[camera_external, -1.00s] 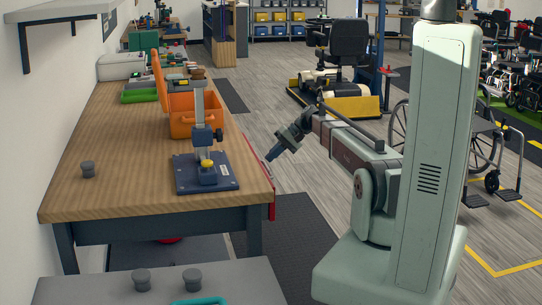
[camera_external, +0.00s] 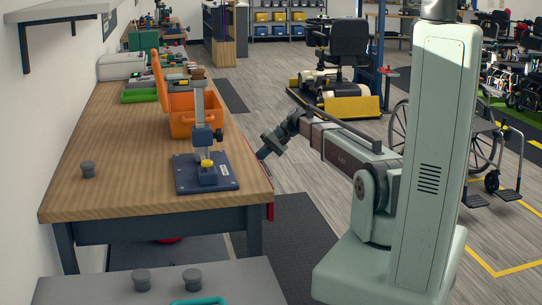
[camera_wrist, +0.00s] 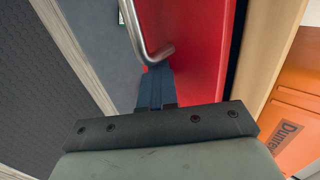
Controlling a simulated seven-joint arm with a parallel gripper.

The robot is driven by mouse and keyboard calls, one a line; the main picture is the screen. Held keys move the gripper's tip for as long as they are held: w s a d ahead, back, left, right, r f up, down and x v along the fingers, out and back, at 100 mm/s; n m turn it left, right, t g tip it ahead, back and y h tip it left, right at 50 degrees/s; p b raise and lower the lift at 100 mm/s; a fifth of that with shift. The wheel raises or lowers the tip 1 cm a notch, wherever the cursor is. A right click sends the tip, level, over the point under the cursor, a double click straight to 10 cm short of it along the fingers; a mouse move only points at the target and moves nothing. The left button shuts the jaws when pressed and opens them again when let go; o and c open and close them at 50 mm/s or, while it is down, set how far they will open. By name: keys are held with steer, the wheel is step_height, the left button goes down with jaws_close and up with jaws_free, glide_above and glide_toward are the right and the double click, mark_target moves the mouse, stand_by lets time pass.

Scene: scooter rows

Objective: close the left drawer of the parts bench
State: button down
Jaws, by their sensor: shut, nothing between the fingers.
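The parts bench (camera_external: 130,190) has a wooden top and stands at left in the external view. A red drawer front (camera_external: 269,206) shows as a thin strip at its right edge. In the wrist view the red front (camera_wrist: 190,50) fills the middle, with a bent metal handle (camera_wrist: 135,35). A dark gap lies between the red front and the wooden top edge. My gripper (camera_external: 262,155) is shut and empty at the bench's right side. Its blue fingers (camera_wrist: 155,85) lie at the red front beside the handle's end; contact is hard to tell.
An orange bin (camera_external: 182,124) and a blue-based stand (camera_external: 190,180) sit on the bench top near its right edge. A dark floor mat (camera_external: 300,245) and clear floor lie right of the bench.

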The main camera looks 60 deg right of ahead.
steer(key=shift+w+a, duration=1.55)
steer(key=shift+a, duration=0.05)
steer(key=shift+s+d, duration=0.25)
steer(key=shift+s, duration=0.05)
steer(key=s+d+f+v, duration=0.1)
steer(key=f+v, duration=0.1)
steer(key=v, duration=1)
steer(key=shift+s+d+r, duration=0.3)
steer(key=shift+s+d, duration=0.05)
steer(key=shift+d, duration=0.05)
